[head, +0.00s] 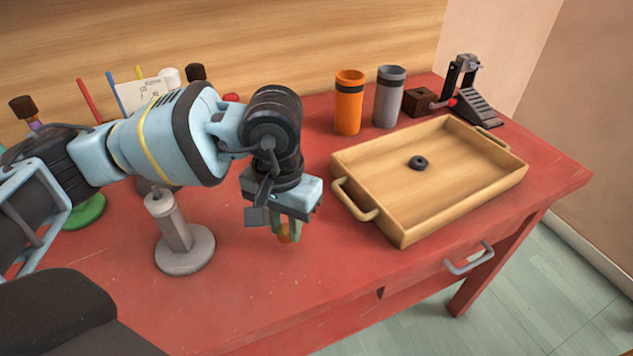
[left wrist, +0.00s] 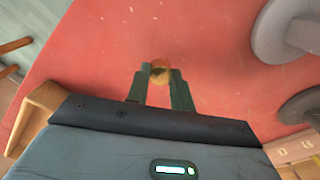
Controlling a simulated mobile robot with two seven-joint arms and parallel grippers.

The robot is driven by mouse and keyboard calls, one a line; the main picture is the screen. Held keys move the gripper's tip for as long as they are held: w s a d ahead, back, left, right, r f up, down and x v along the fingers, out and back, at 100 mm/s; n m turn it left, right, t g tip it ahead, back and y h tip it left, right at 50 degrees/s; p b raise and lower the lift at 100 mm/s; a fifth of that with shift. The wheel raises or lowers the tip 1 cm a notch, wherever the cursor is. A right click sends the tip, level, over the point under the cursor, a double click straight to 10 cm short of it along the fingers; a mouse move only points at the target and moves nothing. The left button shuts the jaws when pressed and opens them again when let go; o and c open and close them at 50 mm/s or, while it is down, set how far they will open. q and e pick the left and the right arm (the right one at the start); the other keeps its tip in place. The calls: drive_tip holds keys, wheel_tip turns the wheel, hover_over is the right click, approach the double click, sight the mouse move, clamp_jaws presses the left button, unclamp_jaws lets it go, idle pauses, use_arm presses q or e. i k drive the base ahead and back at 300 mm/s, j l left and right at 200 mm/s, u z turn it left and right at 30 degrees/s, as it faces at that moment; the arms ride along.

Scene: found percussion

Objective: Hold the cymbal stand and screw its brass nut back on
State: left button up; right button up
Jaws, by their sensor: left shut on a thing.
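The grey cymbal stand (head: 178,232) stands upright on its round base on the red table, left of my left gripper. Its top shows a short thin tip, with no nut visible on it. My left gripper (head: 288,234) points down, shut on the small brass nut (head: 285,239). The nut also shows between the fingertips in the left wrist view (left wrist: 159,72). The gripper is apart from the stand and appears to be above the table. A grey round base (left wrist: 285,32) shows at the upper right of the left wrist view. My right gripper is not in view.
A wooden tray (head: 402,237) with a black ring (head: 420,162) in it stands to the right. Behind it are an orange cup (head: 348,105), a grey cup (head: 388,98), a brown block (head: 420,101) and a black pedal (head: 475,100). The table's front centre is clear.

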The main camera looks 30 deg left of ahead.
sight(184, 248)
drive_tip(key=k+u, duration=0.1)
drive_tip(key=k, duration=0.25)
drive_tip(key=k+j+u, duration=0.25)
drive_tip(key=k+j, duration=0.25)
drive_tip(key=k+j+u, duration=0.1)
drive_tip(key=j, duration=0.4)
